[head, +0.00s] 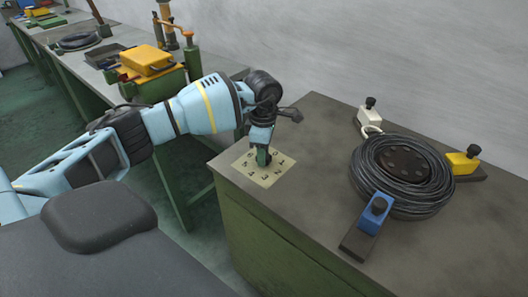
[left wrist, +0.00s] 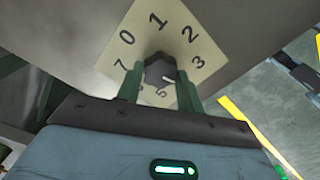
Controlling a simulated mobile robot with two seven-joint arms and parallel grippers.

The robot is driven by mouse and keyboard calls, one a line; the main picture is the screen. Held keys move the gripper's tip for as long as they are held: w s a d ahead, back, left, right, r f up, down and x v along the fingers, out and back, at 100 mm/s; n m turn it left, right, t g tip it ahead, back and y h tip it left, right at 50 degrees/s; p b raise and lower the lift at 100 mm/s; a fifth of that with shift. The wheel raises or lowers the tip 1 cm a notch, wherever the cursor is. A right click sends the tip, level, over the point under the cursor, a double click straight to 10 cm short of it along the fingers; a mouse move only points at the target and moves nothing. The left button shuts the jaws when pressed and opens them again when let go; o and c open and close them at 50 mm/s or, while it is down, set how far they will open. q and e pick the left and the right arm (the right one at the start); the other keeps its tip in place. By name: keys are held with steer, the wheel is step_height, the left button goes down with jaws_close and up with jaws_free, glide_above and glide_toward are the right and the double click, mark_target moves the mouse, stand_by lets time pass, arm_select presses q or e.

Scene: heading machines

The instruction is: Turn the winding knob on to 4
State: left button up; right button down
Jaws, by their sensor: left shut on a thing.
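A cream dial plate (head: 264,179) with dark numbers lies on the near left corner of the grey bench top. It also shows in the left wrist view (left wrist: 143,32), with 0, 1, 2, 3, 5 and 7 readable around the knob. The dark winding knob (left wrist: 158,69) sits at its middle. My left gripper (head: 263,156) is over the plate, its green fingers shut on the knob from both sides (left wrist: 159,82). The right finger hides the number there. My right gripper is not in view.
A black wire coil (head: 402,176) lies right on the bench, with a blue (head: 374,214), a white (head: 370,115) and a yellow block (head: 461,163) around it. Another bench (head: 112,42) with tools and a yellow box (head: 147,60) stands behind my left arm.

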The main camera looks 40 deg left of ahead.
arm_select(q)
steer(key=shift+m, duration=1.2)
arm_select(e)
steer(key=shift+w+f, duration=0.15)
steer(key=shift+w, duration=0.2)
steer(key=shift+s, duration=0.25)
arm_select(q)
steer(key=o, duration=1)
steer(key=shift+r, duration=3.95)
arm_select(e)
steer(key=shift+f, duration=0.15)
